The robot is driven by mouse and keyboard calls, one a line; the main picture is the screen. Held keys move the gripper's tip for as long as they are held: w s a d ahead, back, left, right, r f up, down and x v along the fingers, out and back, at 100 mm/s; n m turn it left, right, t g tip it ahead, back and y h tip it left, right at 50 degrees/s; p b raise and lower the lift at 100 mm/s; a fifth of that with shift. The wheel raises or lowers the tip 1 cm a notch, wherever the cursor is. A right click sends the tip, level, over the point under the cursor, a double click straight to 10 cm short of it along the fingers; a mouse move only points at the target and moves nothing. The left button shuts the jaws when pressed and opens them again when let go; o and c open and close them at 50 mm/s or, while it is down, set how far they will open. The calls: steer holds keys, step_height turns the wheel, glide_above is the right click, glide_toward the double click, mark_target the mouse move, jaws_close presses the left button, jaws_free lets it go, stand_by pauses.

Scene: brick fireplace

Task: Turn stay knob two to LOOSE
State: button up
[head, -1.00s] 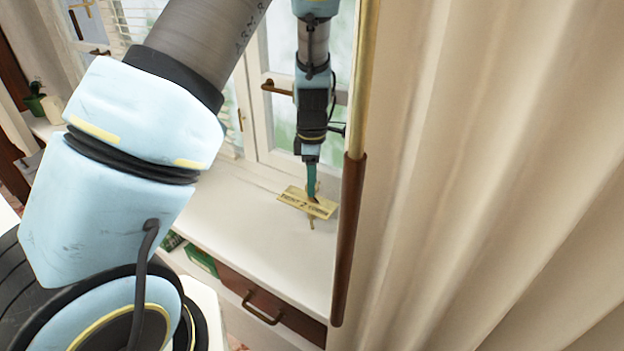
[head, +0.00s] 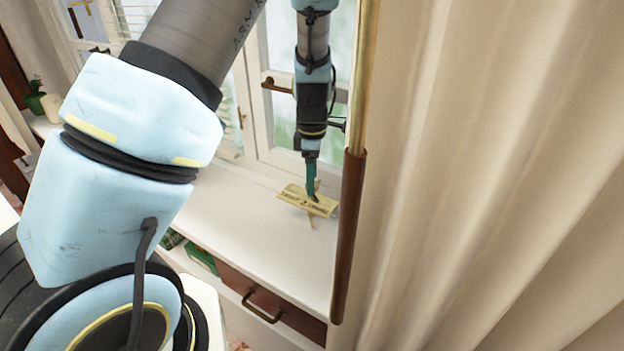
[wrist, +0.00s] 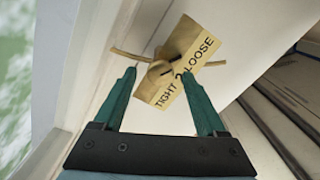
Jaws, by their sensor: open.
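The brass plate (wrist: 196,52) reads TIGHT, 2 and LOOSE. In the wrist view, TIGHT is at the lower left and LOOSE at the upper right. A small brass knob (wrist: 161,70) stands on the plate beside the 2. A thin curved brass rod (wrist: 132,55) shows beyond both sides of the plate. My gripper (wrist: 158,72) is open, its teal fingertips on either side of the knob with gaps visible. In the head view, my gripper (head: 312,194) points down at the plate (head: 294,193) by the window, and the knob is mostly hidden behind the fingers.
The white sill (head: 260,215) is clear to the left of the plate. A brown-handled brass pole (head: 350,235) and a cream curtain (head: 480,180) stand close on the right. The window frame with its handle (head: 276,86) is behind. A drawer (head: 265,300) is below.

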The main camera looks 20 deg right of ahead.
step_height(320, 180, up, 10)
steer(key=b, duration=0.2)
stand_by(0.4)
steer(key=s+a+m, duration=0.2)
steer(key=a+m, duration=0.2)
steer(key=a, duration=0.5)
steer(key=s+a+m+t, duration=0.1)
steer(key=s+a+m, duration=0.2)
steer(key=a, duration=0.7)
steer(key=s+a+m, duration=0.2)
steer(key=a+m, duration=0.5)
steer(key=a, duration=0.2)
steer(key=shift+s+a+r+t, duration=0.2)
steer(key=shift+s+a+t, duration=0.1)
